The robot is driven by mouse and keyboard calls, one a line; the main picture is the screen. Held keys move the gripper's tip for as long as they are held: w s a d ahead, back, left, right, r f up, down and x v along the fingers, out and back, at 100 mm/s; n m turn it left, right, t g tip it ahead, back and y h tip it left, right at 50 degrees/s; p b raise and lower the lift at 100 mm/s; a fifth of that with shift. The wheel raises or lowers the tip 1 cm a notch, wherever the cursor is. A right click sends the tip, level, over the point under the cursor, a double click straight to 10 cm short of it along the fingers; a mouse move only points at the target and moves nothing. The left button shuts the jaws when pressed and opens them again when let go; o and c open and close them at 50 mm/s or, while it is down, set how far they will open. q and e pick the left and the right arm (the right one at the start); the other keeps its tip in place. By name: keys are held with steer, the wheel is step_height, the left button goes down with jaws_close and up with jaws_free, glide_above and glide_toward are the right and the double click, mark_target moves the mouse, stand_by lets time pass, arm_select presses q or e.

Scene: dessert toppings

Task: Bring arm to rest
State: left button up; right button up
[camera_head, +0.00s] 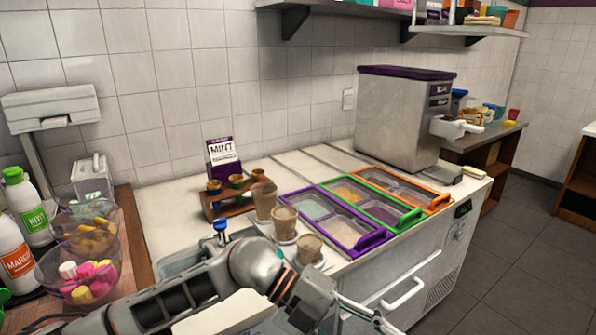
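My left arm (190,300) comes in from the lower left and reaches across the front of the counter. Its gripper (365,318) is at the bottom middle, in front of the white counter, and partly cut off by the lower edge. A thin light finger shows, but I cannot tell whether the gripper is open or shut. I see nothing clearly held in it. My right gripper is not in view.
Brown cups (285,222) stand close behind the arm, beside a wooden cone rack (228,205). Topping trays with a purple frame (372,240), green frame and orange frame lie right of them. Bowls (88,275) and bottles (28,205) stand left. The floor (525,260) at right is clear.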

arm_select(q)
steer(key=w+r+n+t+h, duration=0.4)
steer(key=r+n+t+h, duration=0.3)
steer(key=n+h, duration=0.25)
steer(key=w+a+f+n+t+y, duration=0.4)
steer(key=a+f+n+t, duration=0.2)
steer(key=a+n+t, duration=0.1)
steer(key=w+a+f+n+t+y, duration=0.3)
steer(key=a+f+n+t, duration=0.3)
steer(key=n+t, duration=0.1)
steer(key=s+a+f+n+y, duration=0.3)
steer(key=a+f+n+y, duration=0.3)
steer(key=a+f+y, duration=0.5)
steer(key=s+a+f+n+g, duration=0.1)
steer(key=s+a+f+g, duration=0.1)
steer(key=s+a+f, duration=0.2)
steer(key=s+a+f+n+g, duration=0.1)
steer(key=s+a+f+g, duration=0.2)
steer(key=s+f, duration=0.5)
step_height(320, 180, down, 5)
steer(key=shift+s+a+r, duration=0.1)
steer(key=shift+s+a, duration=0.3)
steer(key=shift+a, duration=0.5)
